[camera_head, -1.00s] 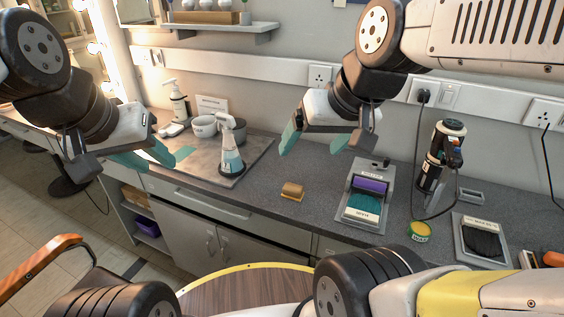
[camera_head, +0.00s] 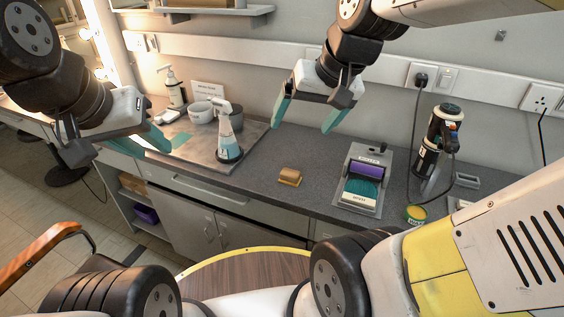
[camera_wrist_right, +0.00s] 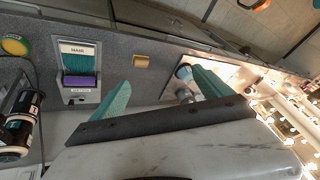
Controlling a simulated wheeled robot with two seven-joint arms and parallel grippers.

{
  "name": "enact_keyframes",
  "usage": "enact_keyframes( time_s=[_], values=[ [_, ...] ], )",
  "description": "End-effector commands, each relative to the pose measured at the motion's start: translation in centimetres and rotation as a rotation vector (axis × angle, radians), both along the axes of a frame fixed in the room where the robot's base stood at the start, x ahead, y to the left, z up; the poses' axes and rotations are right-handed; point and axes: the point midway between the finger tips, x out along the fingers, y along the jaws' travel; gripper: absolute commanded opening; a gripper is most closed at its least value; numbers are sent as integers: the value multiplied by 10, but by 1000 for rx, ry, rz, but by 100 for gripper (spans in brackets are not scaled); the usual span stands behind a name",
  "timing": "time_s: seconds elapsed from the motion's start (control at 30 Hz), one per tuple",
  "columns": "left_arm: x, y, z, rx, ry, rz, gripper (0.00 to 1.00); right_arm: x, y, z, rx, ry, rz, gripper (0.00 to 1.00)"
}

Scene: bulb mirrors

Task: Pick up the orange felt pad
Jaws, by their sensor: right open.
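The orange felt pad (camera_head: 289,176) is a small tan-orange block lying on the dark grey counter, between the spray bottle and the tray with the purple block. It also shows in the right wrist view (camera_wrist_right: 140,62), small and at the upper middle. My right gripper (camera_head: 308,115) is open and empty, above the counter and behind the pad, with its teal fingers pointing down and apart. Its fingers also show in the right wrist view (camera_wrist_right: 160,90). My left gripper (camera_head: 118,146) is at the left, over the counter's front edge, far from the pad; whether it is open is unclear.
A spray bottle (camera_head: 229,140) stands on a grey mat left of the pad. A grey tray (camera_head: 374,207) labelled HAIR, with a purple block, sits to its right. A small green-yellow tin (camera_head: 414,215) and a black canister (camera_head: 437,150) stand further right. Counter around the pad is clear.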

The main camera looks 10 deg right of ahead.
Motion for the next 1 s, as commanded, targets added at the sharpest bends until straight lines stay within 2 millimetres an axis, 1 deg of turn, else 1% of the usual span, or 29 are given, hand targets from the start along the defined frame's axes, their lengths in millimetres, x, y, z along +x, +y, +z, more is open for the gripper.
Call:
enact_keyframes(
  time_s=[0.03,0.1,0.17,0.2,0.27,0.3,0.37,0.4,0.47,0.53,0.6,0.7,0.73,0.83,1.0],
  values=[
    [0,0,0,0,0,0,36,18,1,-9,15,49,-25,89],
    [0,0,0,0,0,0,36,40,-1,-20,34,105,-71,89],
    [0,0,0,0,0,0,36,59,-2,-32,45,151,-109,89],
    [0,0,0,0,0,0,36,71,-3,-41,48,182,-139,89],
    [0,0,0,0,0,0,36,89,-4,-56,51,226,-181,89],
    [0,0,0,0,0,0,36,101,-5,-67,50,255,-208,89],
    [0,0,0,0,0,0,36,118,-6,-86,44,297,-252,89],
    [0,0,0,0,0,0,36,129,-8,-99,37,324,-281,89],
    [0,0,0,0,0,0,36,144,-9,-120,24,362,-324,89],
    [0,0,0,0,0,0,36,160,-12,-146,4,401,-375,89],
    [0,0,0,0,0,0,36,172,-15,-170,-20,434,-419,89],
    [0,0,0,0,0,0,36,186,-20,-200,-54,467,-470,89],
    [0,0,0,0,0,0,36,188,-21,-207,-62,475,-482,89],
    [0,0,0,0,0,0,36,195,-23,-224,-83,490,-511,89],
    [0,0,0,0,0,0,36,198,-25,-241,-95,500,-529,89]
  ],
)
